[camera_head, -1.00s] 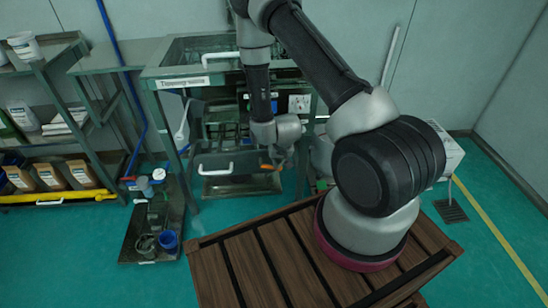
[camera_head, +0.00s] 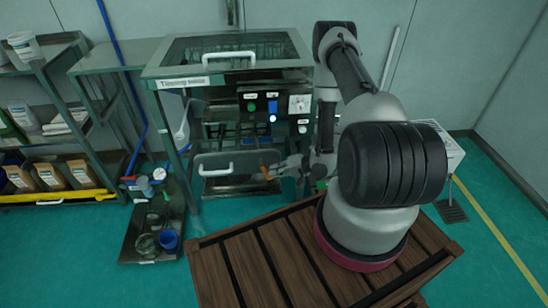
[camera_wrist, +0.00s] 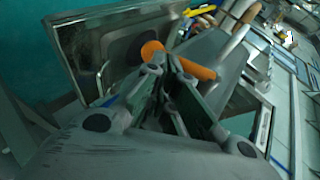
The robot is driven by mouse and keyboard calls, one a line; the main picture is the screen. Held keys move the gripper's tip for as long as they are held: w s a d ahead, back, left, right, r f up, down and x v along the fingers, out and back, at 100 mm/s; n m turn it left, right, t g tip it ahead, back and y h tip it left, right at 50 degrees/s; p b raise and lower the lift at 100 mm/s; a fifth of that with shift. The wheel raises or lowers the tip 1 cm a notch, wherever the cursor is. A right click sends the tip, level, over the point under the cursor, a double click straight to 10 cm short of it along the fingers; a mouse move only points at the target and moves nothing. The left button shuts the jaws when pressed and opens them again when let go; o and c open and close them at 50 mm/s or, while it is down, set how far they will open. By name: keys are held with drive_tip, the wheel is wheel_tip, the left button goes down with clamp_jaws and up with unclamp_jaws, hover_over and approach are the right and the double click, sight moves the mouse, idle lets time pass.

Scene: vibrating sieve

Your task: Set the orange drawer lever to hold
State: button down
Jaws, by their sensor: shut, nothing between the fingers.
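The orange lever (camera_head: 266,172) is at the right end of the drawer front (camera_head: 240,160), below the machine's control panel. In the wrist view the orange lever (camera_wrist: 195,67) runs slantwise behind my fingertips, with a round orange end at its left. My gripper (camera_head: 277,169) reaches in from the right, with its tips close beside the lever. In the wrist view my gripper (camera_wrist: 165,72) is shut and empty, and its fingers cover part of the lever. I cannot tell whether they touch it. The drawer has a white handle (camera_head: 215,170) left of the lever.
The control panel (camera_head: 272,104) with buttons and a dial is above the drawer. A low cart (camera_head: 140,252) with cups stands at the left. A slatted wooden surface (camera_head: 225,275) is in front. Shelves (camera_head: 60,160) with bags stand at the far left.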

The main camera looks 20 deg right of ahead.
drive_tip(key=shift+w+a+f+m+t+y, duration=0.2)
drive_tip(key=shift+a+f+t+y, duration=0.1)
drive_tip(key=shift+a+f+y, duration=0.25)
drive_tip(key=shift+w+a+f+m+t+y, duration=0.1)
drive_tip(key=shift+a+f+m+t+y, duration=0.15)
drive_tip(key=shift+y, duration=0.4)
drive_tip(key=shift+f, duration=0.15)
